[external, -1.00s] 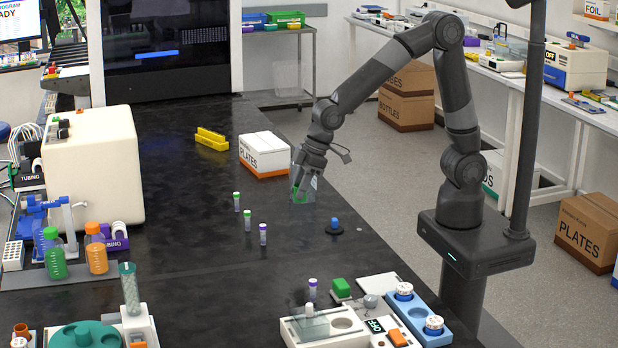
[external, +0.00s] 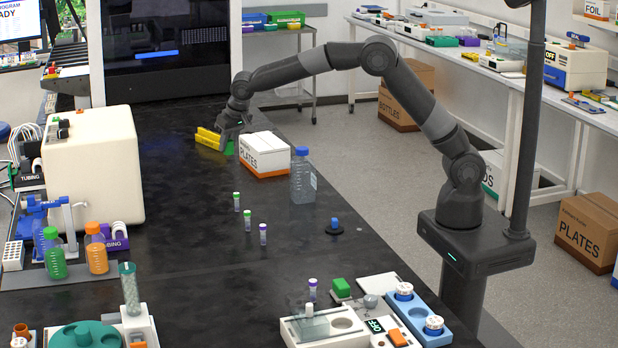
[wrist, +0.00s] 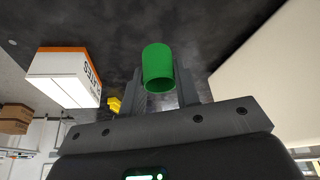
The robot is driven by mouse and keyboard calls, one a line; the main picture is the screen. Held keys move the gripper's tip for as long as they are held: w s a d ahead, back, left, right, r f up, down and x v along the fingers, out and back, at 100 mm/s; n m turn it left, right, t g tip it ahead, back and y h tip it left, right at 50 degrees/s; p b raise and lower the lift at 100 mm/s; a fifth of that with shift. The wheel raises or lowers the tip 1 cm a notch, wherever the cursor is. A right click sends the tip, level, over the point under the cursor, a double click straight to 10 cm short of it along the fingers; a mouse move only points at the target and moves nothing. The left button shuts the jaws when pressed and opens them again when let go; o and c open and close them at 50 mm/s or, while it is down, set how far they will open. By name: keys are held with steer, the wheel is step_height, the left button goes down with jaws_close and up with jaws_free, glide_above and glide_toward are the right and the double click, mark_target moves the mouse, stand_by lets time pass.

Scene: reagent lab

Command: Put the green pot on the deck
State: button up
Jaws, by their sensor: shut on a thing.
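The green pot (wrist: 157,64) is a small bright green cylinder, held between my fingers in the wrist view, with a round end facing the camera. My gripper (external: 229,145) is shut on it. In the external view only a bit of green (external: 229,149) shows below the fingers, between the yellow block and the white PLATES box. I cannot tell whether the pot hangs above the black bench or touches it. A tall machine with a dark front (external: 165,65) stands beyond the bench; no surface is marked as the deck.
The PLATES box (external: 265,155) is just right of my gripper, and the yellow block (external: 210,139) just left. A blue-capped bottle (external: 303,180) and several capped tubes (external: 248,221) stand nearer. A cream box (external: 92,165) is at left. The bench (external: 185,220) between is clear.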

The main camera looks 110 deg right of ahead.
steer(key=s+d+f+m+g, duration=0.1)
steer(key=s+d+m, duration=0.2)
steer(key=d, duration=0.6)
steer(key=s+d+m+g, duration=0.1)
steer(key=s+d+m, duration=0.15)
steer(key=d, duration=0.55)
steer(key=s+d+f+m+g, duration=0.15)
steer(key=d+m, duration=0.25)
steer(key=d, duration=0.5)
steer(key=f, duration=1.4)
steer(key=shift+s+a+f, duration=0.2)
steer(key=shift+s+a, duration=0.05)
steer(key=shift+s, duration=0.1)
steer(key=shift+f, duration=0.1)
steer(key=o, duration=1)
steer(key=shift+c, duration=0.2)
